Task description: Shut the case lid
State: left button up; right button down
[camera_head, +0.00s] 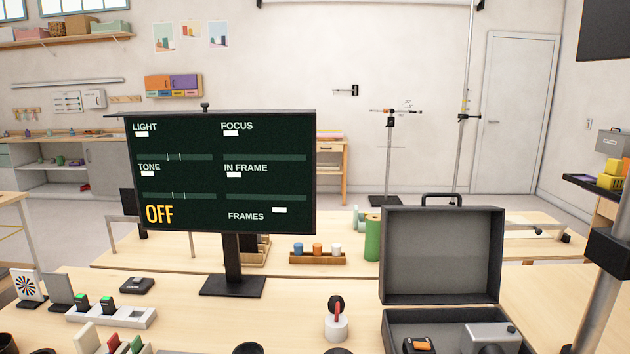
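The dark grey case stands on the table at the lower right of the head view. Its lid (442,252) is open and stands nearly upright at the back, its grey inner face towards me. A black handle (441,199) shows above the lid's top edge. The case base (440,317) is cut off by the bottom of the picture. In it lie a black item with an orange part (418,345) and a grey box-shaped item (492,336). Neither of my grippers shows in this view.
A monitor (221,172) reading OFF stands left of the case. A white holder with a red piece (336,322) stands between them. A green cylinder (372,238) stands behind the lid's left side. A metal pole (606,255) rises at the right. The table right of the case looks clear.

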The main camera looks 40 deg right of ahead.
aim_at(430, 255)
jog(key=u, duration=1.8)
jog(key=k, duration=0.9)
jog(key=z, duration=2.25)
